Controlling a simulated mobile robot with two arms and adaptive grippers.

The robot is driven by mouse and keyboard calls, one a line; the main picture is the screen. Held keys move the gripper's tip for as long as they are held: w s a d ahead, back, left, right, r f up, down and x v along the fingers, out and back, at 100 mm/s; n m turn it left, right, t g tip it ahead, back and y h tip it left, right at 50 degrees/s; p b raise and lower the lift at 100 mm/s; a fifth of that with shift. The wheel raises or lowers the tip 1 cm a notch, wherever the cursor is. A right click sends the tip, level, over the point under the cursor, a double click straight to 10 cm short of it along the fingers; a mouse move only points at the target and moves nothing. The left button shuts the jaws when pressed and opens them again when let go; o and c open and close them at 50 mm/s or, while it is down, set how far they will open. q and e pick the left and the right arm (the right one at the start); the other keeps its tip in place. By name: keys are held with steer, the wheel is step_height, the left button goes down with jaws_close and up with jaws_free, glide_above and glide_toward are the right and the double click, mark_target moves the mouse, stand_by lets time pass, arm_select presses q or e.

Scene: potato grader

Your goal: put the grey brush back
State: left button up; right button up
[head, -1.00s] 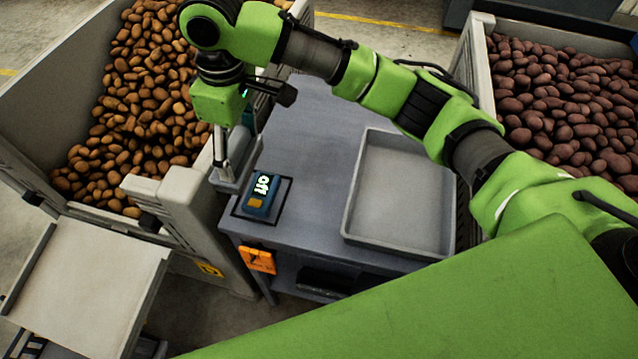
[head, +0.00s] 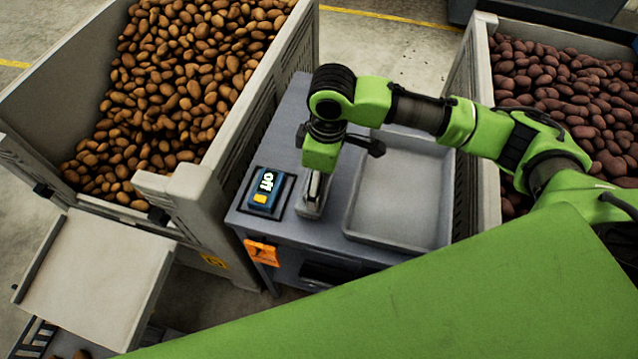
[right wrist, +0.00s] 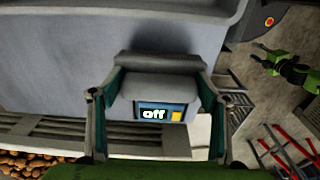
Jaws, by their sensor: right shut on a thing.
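My right gripper (head: 315,192) is over the grey table, to the right of the display box in the head view. It is shut on the grey brush (head: 311,207), which is held below the wrist. In the right wrist view the brush (right wrist: 160,86) sits between the two teal-lined fingers of the gripper (right wrist: 160,100). I cannot tell whether the brush touches the table. My left gripper cannot be made out in either view.
A blue box (head: 268,190) reading "off" stands close left of the brush. A grey tray (head: 347,222) lies just right. A crate of brown potatoes (head: 208,190) stands left and one of dark red potatoes (head: 487,150) right. An orange tag (head: 262,252) hangs at the table's front.

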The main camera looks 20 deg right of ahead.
mark_target(323, 188)
steer(key=shift+f, duration=1.35)
steer(key=o, duration=1.4)
steer(key=shift+f+p, duration=0.15)
steer(key=shift+p, duration=0.15)
steer(key=r, duration=0.4)
steer(key=r+b, duration=0.1)
steer(key=r, duration=0.7)
steer(key=shift+s+d+r, duration=0.15)
steer(key=shift+s+d, duration=0.1)
steer(key=shift+d, duration=0.1)
